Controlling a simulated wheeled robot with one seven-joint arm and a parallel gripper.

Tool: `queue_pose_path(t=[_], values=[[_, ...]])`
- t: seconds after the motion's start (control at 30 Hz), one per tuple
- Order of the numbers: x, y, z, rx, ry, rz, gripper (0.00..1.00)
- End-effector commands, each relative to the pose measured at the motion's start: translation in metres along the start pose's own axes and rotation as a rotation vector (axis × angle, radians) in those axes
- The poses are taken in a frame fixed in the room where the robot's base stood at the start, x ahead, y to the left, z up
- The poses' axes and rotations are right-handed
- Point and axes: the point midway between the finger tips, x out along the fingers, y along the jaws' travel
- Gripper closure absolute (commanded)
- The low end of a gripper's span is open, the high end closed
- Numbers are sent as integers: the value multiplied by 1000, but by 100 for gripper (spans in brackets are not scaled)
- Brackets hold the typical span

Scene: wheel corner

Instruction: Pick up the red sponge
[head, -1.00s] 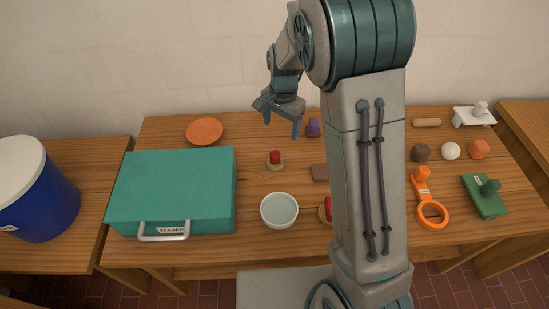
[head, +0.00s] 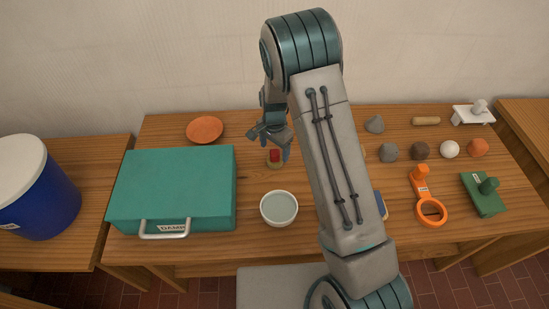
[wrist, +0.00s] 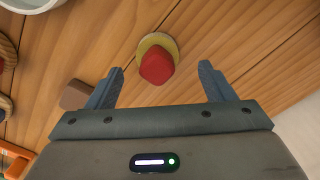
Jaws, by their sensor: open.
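The red sponge (head: 275,154) sits on a round yellowish base (wrist: 172,44) on the wooden table, left of my arm and behind the pale bowl. In the wrist view the red sponge (wrist: 157,68) lies between the two finger lines, near the middle. My gripper (head: 269,146) is open and empty, hanging just above the sponge; it also shows in the wrist view (wrist: 161,70) with a finger on each side. I cannot tell the exact height between the fingertips and the sponge.
The pale bowl (head: 279,208) stands in front of the sponge, a teal case (head: 170,185) to the left, an orange plate (head: 205,130) behind left. A brown block (wrist: 76,95) lies near the left finger in the wrist view. My arm hides part of the table.

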Motion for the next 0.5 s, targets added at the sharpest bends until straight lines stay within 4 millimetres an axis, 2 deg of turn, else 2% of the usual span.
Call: queue_pose_path(t=[0.23, 0.5], values=[[34, 4, 2, 1, -2, 4, 24], [42, 3, 2, 0, 0, 1, 24]])
